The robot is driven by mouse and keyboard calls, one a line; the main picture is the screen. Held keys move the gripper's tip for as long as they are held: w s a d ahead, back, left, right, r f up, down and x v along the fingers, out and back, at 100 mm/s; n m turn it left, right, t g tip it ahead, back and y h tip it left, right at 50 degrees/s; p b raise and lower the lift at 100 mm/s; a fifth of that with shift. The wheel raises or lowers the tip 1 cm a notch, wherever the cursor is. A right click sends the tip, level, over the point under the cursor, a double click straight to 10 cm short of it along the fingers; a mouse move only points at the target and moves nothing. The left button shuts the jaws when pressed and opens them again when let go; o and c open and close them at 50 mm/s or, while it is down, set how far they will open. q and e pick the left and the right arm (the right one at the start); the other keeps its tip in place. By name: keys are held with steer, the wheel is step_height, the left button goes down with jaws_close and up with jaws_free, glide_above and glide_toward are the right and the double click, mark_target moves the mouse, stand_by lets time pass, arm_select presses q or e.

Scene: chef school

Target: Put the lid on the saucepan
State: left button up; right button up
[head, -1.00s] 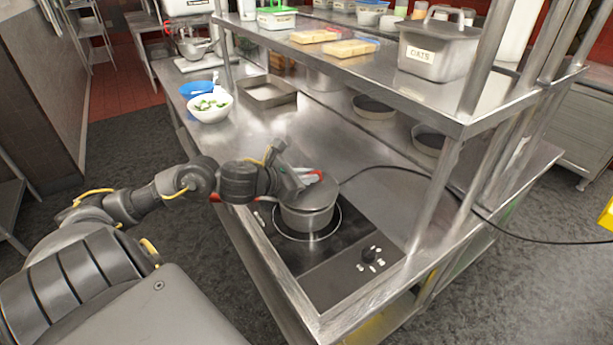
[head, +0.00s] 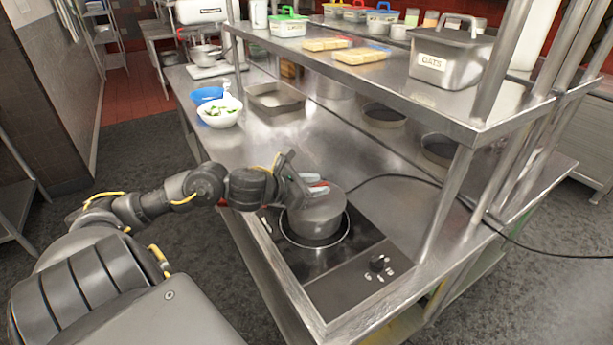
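The saucepan (head: 316,226) is a grey metal pot standing upright on the black hob (head: 345,272), inside the white cooking ring. A grey, disc-like top that looks like the lid (head: 328,204) covers it. I cannot tell whether the lid sits flush on the rim. My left gripper (head: 318,187), with red on its fingers, is at the far left part of this top, close to or touching it. The gripper hides the lid's handle, and I cannot see whether its fingers are closed on it. My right gripper is out of view.
A steel shelf (head: 400,88) with posts overhangs the counter, carrying the oats container (head: 445,62). A white bowl (head: 219,115), a blue bowl (head: 206,95) and a square tray (head: 274,99) stand farther back. A black cable runs behind the hob. The counter between tray and saucepan is clear.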

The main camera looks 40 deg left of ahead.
arm_select(q)
steer(key=shift+r+p, duration=0.35)
steer(key=shift+r, duration=0.05)
steer(key=shift+r+p, duration=0.45)
steer(key=shift+p, duration=0.15)
steer(key=shift+s+a+f+b, duration=0.2)
steer(key=shift+s+f+b, duration=0.1)
steer(key=shift+s+b, duration=0.2)
steer(key=b+v, duration=0.1)
steer(key=v, duration=0.4)
steer(key=shift+d+r, duration=0.1)
steer(key=shift+d, duration=0.05)
steer(key=p+v, duration=0.5)
steer(key=v, duration=0.1)
steer(key=shift+r, duration=0.2)
steer(key=shift+f, duration=0.15)
